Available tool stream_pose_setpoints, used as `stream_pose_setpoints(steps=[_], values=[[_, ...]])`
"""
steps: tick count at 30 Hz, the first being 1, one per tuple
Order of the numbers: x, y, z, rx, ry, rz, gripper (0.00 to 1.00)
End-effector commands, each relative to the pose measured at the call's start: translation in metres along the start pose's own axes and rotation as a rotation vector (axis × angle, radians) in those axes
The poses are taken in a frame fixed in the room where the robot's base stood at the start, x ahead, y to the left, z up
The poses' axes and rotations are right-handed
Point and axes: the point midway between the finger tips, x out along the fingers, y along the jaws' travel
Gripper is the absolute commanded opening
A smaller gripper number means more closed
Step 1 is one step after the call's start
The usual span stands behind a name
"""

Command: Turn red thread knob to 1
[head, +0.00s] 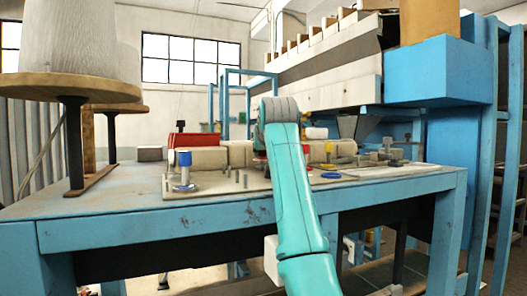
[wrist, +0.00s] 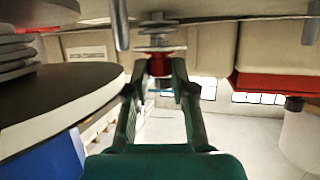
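The red thread knob (wrist: 160,66) shows at the top middle of the wrist view, below a stack of pale metal discs on a spindle. My gripper (wrist: 160,72) has one dark green finger on each side of the knob. The fingertips lie close against its sides, with no clear gap visible. No scale, number or pointer on the knob is readable in the wrist view. In the head view my teal arm reaches over the table and hides the fingers and most of the place where they are.
A blue-framed table (head: 130,222) carries the machine parts. A blue-topped post (head: 184,160) stands left and a blue ring-shaped part (head: 330,175) lies right of my arm. In the wrist view a large dark disc (wrist: 60,95) is close on the left and a red part (wrist: 270,82) on the right.

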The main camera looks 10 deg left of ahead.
Motion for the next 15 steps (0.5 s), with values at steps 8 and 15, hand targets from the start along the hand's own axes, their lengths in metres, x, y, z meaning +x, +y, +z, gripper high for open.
stream_pose_setpoints(steps=[8, 15], values=[[0.0001, -0.0012, 0.0003, 0.01, -0.001, 0.028, 0.0], [0.0, -0.0055, -0.0002, 0.058, -0.001, 0.144, 0.0]])
